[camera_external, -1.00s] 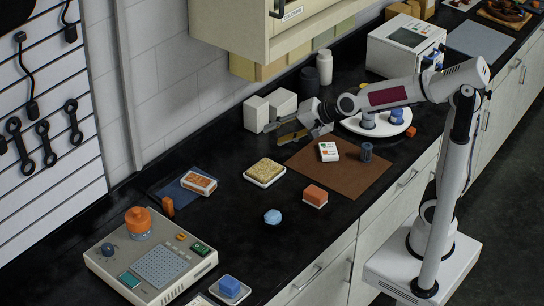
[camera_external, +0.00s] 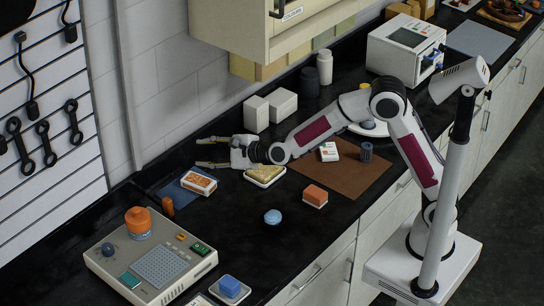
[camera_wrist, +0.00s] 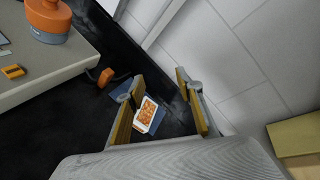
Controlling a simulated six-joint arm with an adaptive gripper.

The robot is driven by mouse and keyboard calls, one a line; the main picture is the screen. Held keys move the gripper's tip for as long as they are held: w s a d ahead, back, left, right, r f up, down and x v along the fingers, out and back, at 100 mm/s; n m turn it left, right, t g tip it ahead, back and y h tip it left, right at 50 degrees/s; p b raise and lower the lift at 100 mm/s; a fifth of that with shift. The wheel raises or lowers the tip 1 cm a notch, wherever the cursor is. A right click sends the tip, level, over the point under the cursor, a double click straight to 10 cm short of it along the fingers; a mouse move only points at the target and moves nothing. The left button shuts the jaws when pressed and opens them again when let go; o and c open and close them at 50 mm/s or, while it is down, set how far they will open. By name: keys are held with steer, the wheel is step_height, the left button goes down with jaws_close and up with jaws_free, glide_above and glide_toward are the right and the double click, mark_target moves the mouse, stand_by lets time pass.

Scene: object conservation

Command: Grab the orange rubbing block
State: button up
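Several orange things are in view, and I cannot tell for sure which is the rubbing block. A small upright orange block (camera_external: 168,206) stands beside the blue mat; it also shows in the wrist view (camera_wrist: 105,77). An orange-brown block (camera_external: 315,194) on a white base lies in front of the brown mat. A white packet with an orange picture (camera_external: 199,182) lies on the blue mat and shows between my fingers in the wrist view (camera_wrist: 146,113). My gripper (camera_external: 200,152) is open and empty, above the counter near the wall; its fingers also show in the wrist view (camera_wrist: 160,80).
A toast-like slab on a white plate (camera_external: 265,181) lies below my wrist. A grey console (camera_external: 150,262) with an orange knob stands at the front left. A blue round item (camera_external: 272,216) lies on open black counter. White boxes (camera_external: 283,104) stand by the wall.

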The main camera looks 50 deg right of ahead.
steer(key=w+a+f+m+t+h, duration=0.1)
steer(key=w+a+f+m+t, duration=0.1)
steer(key=a+f+m, duration=0.45)
steer(key=m+t+h, duration=0.2)
steer(key=m, duration=0.3)
glide_toward(171, 203)
steer(key=w, duration=0.1)
steer(key=w+r, duration=0.1)
steer(key=w, duration=0.2)
steer(key=shift+w+a+r, duration=0.1)
steer(key=shift+w+r, duration=0.05)
steer(key=shift+r, duration=0.25)
steer(key=shift+s+a+f+m, duration=0.2)
steer(key=shift+s+f+m, duration=0.1)
steer(key=shift+f+m, duration=0.3)
steer(key=shift+w, duration=0.1)
steer(key=shift+w, duration=1.2)
steer(key=shift+w, duration=0.1)
steer(key=shift+w+f, duration=0.2)
steer(key=shift+w, duration=0.55)
steer(key=shift+w+f, duration=0.2)
steer(key=shift+w, duration=0.55)
steer(key=shift+w+a, duration=0.1)
steer(key=shift+w, duration=0.9)
